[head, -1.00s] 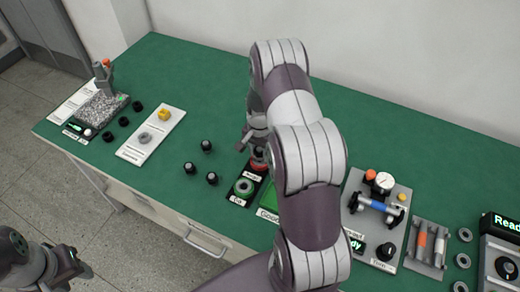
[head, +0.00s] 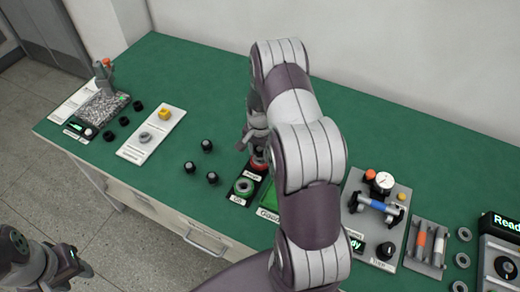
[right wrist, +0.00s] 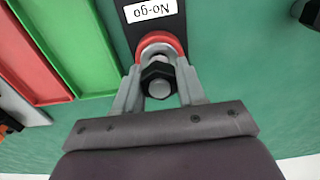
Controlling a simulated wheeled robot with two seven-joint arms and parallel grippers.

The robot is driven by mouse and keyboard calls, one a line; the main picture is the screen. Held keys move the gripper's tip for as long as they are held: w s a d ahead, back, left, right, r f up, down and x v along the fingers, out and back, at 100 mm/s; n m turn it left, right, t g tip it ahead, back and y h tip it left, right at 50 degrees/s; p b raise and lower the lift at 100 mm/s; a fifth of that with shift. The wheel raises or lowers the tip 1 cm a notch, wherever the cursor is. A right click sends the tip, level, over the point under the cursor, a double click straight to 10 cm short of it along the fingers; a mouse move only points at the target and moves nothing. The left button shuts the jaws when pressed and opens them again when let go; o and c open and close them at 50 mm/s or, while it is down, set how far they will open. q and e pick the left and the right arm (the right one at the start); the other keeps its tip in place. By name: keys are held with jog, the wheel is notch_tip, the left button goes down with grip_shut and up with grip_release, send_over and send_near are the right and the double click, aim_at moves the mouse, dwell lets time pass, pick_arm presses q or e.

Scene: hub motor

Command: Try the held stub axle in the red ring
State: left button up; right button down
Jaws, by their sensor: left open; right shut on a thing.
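The red ring (right wrist: 171,40) lies on a black plate beside the "No-go" label. In the head view it shows partly (head: 258,163), behind my right arm. My right gripper (right wrist: 158,85) is shut on the stub axle (right wrist: 157,78), a dark hex part with a grey round end. The axle is over the ring in the wrist view; whether it is inside the ring I cannot tell. My left gripper (head: 70,262) is open and empty, off the table at the lower left.
Several black stub parts (head: 207,145) stand left of the gauge plate. A green tray (right wrist: 75,45) and a red tray (right wrist: 27,55) lie beside it. A fixture with a dial (head: 383,182) stands to the right. The green mat behind the rings is clear.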

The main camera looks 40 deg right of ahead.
jog(key=shift+f+b, duration=0.35)
jog(key=shift+f, duration=0.1)
dwell(0.7)
jog(key=shift+r, duration=0.1)
dwell(0.8)
jog(key=shift+r+p, duration=0.6)
